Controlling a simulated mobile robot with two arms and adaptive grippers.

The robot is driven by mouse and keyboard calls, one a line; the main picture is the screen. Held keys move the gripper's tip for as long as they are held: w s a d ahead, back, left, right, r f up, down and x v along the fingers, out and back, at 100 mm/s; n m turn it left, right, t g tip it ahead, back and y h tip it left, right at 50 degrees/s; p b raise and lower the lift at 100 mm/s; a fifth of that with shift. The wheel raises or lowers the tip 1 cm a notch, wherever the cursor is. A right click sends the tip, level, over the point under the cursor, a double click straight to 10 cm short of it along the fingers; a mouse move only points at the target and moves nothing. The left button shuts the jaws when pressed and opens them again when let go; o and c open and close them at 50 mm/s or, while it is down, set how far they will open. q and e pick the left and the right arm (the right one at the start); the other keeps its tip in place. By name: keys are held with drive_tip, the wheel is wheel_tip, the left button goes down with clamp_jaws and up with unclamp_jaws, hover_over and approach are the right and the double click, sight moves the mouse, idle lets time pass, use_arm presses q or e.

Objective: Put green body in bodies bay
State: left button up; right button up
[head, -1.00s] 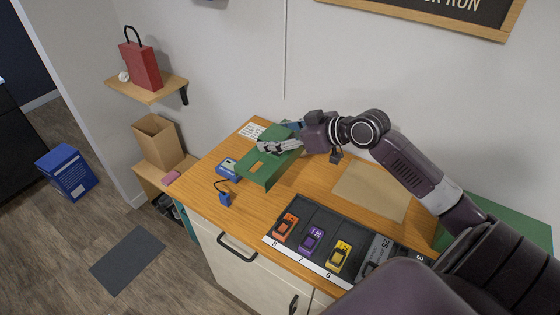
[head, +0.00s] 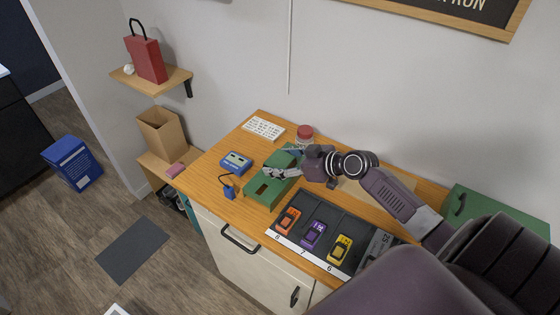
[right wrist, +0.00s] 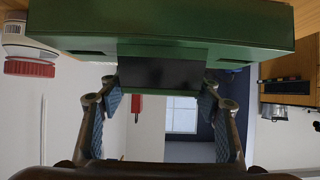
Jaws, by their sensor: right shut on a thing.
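The green body (head: 274,190), a long boxy green part with a small opening, is at the left of the wooden desktop, beside the dark tray. My right gripper (head: 280,172) is shut on it, reaching in from the right. In the right wrist view the green body (right wrist: 160,22) spans the top. A dark block-like part beneath it sits between the fingers (right wrist: 160,85). I cannot tell whether the body touches the desktop. No bay labelled for bodies can be read. My left gripper is not in view.
The dark tray (head: 325,210) has numbered slots holding orange (head: 288,220), purple (head: 313,234) and yellow (head: 340,248) cars. A blue device (head: 236,162), blue plug (head: 229,192), white card (head: 263,128) and red-lidded jar (head: 305,133) stand nearby. A green case (head: 500,215) is at right.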

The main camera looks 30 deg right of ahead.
drive_tip(key=shift+f, duration=0.1)
drive_tip(key=o, duration=1.2)
